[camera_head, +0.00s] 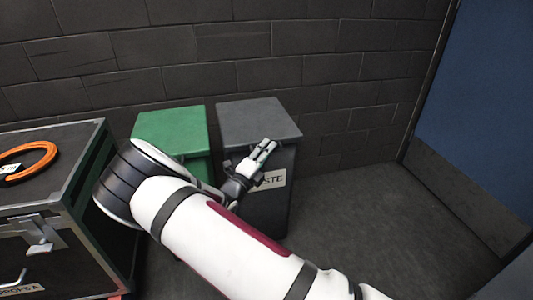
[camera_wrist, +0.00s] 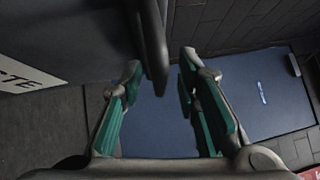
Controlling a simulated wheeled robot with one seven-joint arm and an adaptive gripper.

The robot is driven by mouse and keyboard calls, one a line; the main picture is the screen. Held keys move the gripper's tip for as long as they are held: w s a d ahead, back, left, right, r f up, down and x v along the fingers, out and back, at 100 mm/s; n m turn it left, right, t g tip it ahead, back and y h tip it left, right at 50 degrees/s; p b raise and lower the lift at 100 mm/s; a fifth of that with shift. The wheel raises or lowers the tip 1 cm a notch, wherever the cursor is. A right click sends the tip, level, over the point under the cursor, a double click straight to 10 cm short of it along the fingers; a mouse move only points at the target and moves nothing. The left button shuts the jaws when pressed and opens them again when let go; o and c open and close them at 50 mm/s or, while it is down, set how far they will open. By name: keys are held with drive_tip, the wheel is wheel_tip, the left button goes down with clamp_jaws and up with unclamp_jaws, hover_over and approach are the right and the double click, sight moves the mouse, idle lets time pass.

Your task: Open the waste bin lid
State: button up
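The waste bin (camera_head: 270,215) is dark grey and stands against the brick wall, with a white label ending in "STE" on its front. Its grey lid (camera_head: 258,118) lies flat and closed on top. My gripper (camera_head: 266,149) is at the bin's upper front, just below the lid's front edge. In the wrist view my gripper (camera_wrist: 160,68) is open, its teal-padded fingers spread to either side of a dark bar-like handle (camera_wrist: 154,45). I cannot tell whether a finger touches the bar. The bin's front and label (camera_wrist: 25,78) fill the left of that view.
A green-lidded bin (camera_head: 170,128) stands just left of the waste bin, partly hidden by my arm. A dark case (camera_head: 60,195) with an orange ring (camera_head: 38,155) on top is at the left. A blue panel (camera_head: 480,110) stands at the right. The floor (camera_head: 350,220) right of the bin is clear.

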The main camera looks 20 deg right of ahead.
clamp_jaws()
drive_tip(key=shift+r, duration=0.1)
